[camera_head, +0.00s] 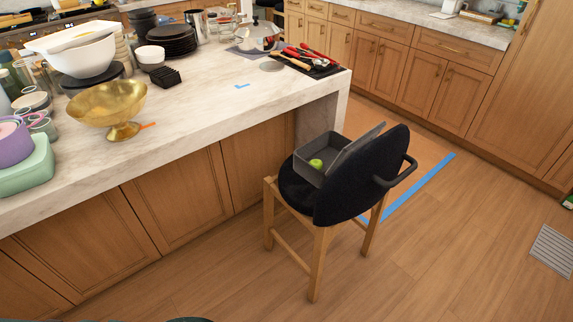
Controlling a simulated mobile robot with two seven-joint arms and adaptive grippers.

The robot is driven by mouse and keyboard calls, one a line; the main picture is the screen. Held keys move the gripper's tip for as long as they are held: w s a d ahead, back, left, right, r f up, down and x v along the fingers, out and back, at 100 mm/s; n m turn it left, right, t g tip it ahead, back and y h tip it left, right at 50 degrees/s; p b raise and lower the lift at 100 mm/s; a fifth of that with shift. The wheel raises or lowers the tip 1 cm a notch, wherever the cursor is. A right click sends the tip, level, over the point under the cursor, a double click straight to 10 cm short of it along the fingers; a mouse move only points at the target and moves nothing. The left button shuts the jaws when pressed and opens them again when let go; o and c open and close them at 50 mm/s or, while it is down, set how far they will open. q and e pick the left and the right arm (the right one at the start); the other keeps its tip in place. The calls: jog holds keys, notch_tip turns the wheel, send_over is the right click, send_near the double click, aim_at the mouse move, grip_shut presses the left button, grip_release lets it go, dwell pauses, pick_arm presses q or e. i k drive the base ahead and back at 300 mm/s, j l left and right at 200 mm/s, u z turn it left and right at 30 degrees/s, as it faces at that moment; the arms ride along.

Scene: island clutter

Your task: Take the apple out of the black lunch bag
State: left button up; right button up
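A green apple (316,164) lies inside an open dark grey-black box-like lunch bag (309,175). Its lid (352,146) stands open, tilted up on the right side. The bag rests on the seat of a dark chair (361,172) with wooden legs, beside the end of the island. The chair's backrest hides part of the bag's right side. Neither of my grippers is in view.
The marble-topped island (211,108) holds a gold bowl (108,108), a white bowl (83,56), black plates, a pot and red-handled utensils. Wooden cabinets (407,77) line the back.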

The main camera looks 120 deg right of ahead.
aim_at(317, 164)
jog(key=z, duration=4.15)
jog(key=j+z, duration=0.15)
jog(key=z, duration=0.5)
jog(key=j+z, duration=0.3)
jog(key=j, duration=0.15)
jog(key=i+j+z, duration=0.1)
jog(key=j+z, duration=0.2)
jog(key=j, duration=0.2)
jog(key=j+z, duration=0.1)
jog(key=j, duration=0.35)
jog(key=k+j+z, duration=0.1)
jog(key=j, duration=0.35)
